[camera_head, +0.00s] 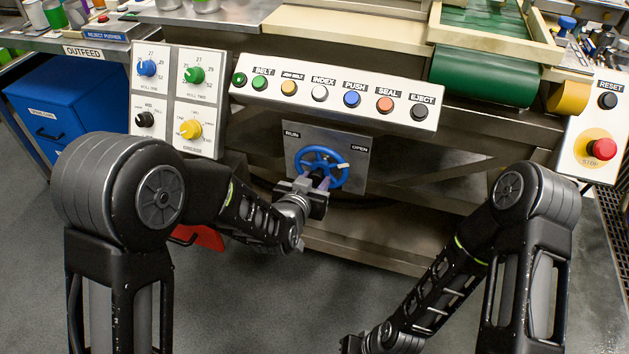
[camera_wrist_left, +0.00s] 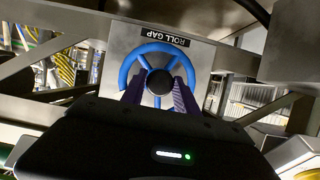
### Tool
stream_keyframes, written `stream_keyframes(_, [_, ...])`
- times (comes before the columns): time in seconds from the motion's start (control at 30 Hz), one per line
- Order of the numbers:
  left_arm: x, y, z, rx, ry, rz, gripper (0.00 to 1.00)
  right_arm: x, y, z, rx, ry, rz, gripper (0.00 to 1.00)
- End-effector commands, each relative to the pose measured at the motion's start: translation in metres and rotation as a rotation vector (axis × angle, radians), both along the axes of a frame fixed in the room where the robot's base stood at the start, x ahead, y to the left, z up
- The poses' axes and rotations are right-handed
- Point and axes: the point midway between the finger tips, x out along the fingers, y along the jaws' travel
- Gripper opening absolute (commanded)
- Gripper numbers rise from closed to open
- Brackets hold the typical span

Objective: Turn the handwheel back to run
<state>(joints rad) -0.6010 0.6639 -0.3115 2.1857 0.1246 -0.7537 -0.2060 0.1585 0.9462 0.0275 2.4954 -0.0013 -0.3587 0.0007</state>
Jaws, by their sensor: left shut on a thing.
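The blue handwheel (camera_head: 333,155) sits on a grey metal plate (camera_head: 350,133) marked RUN at the left and OPEN at the right. A pale mark on the wheel is on its right side, toward OPEN. My left gripper (camera_head: 322,182) is at the wheel's lower front, shut on it. In the left wrist view the wheel (camera_wrist_left: 148,50) is under a ROLL GAP label, and the gripper's purple fingers (camera_wrist_left: 158,92) lie on either side of its dark hub. The fingers hide part of the lower wheel.
Above the wheel is a button panel (camera_head: 335,92) with several coloured buttons. A dial panel (camera_head: 178,97) is up left. A red stop button (camera_head: 602,149) is at the far right. A blue cabinet (camera_head: 60,105) stands at left. Floor space is free between my arms.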

Motion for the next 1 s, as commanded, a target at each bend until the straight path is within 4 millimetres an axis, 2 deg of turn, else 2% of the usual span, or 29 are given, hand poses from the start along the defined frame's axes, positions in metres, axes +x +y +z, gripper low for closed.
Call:
stream_keyframes(0.07, [-0.0001,-0.0002,0.0,0.0,0.0,0.0,0.2,0.0,0.0,0.0,0.0,0.0,0.0,0.0])
stream_keyframes(0.3, [-0.0001,-0.0002,0.0,0.0,0.0,0.0,0.0,0.0,0.0,0.0,0.0,0.0,0.0,0.0])
stream_keyframes(1.0, [-0.0002,-0.0004,0.0,0.0,0.0,-0.001,0.0,0.0,0.0,0.0,0.0,0.0,0.0,0.0])
